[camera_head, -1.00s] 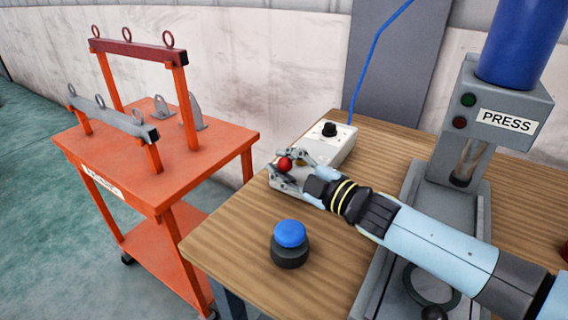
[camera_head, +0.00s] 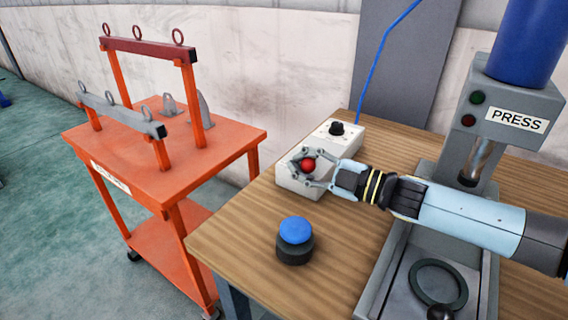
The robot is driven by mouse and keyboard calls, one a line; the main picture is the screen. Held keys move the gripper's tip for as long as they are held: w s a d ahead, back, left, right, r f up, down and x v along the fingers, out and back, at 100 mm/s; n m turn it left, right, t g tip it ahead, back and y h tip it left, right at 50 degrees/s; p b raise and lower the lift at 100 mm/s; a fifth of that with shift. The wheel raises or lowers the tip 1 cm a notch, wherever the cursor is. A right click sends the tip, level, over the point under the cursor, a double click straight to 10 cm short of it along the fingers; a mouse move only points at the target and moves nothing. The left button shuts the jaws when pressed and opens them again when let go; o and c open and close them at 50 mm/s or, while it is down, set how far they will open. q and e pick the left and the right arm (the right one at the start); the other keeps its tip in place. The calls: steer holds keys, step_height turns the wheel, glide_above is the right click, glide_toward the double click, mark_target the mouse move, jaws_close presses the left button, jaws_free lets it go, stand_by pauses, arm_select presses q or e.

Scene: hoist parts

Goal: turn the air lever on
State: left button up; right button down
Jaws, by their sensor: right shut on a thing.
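The air lever shows as a red ball knob (camera_head: 308,165) at the near end of a white control box (camera_head: 325,138) on the wooden table; its stem is hidden. My right gripper (camera_head: 310,166) comes in from the right, with its fingers closed around the red knob. My left gripper is not in view.
A black dial (camera_head: 336,128) sits at the far end of the box. A blue push button (camera_head: 296,230) stands near the table's front left edge. The press (camera_head: 470,180) stands to the right under my right arm. An orange cart (camera_head: 165,165) is at the left.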

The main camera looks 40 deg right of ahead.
steer(key=shift+s+d+f+n+g+y+b, duration=0.2)
steer(key=shift+s+f+n+g+y+b, duration=0.15)
steer(key=shift+s+f+n+g+y, duration=0.35)
steer(key=shift+w+r, duration=0.1)
steer(key=shift+r, duration=0.2)
steer(key=c, duration=1.5)
jaws_free()
steer(key=shift+a+r+y, duration=0.1)
steer(key=shift+y, duration=0.2)
steer(key=o, duration=0.5)
steer(key=shift+r, duration=0.1)
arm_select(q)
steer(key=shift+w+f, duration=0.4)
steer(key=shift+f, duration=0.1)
arm_select(e)
steer(key=shift+w, duration=0.1)
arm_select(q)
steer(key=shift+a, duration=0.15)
arm_select(e)
steer(key=shift+r, duration=0.1)
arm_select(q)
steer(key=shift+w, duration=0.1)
arm_select(e)
steer(key=v, duration=0.7)
steer(key=shift+s, duration=0.25)
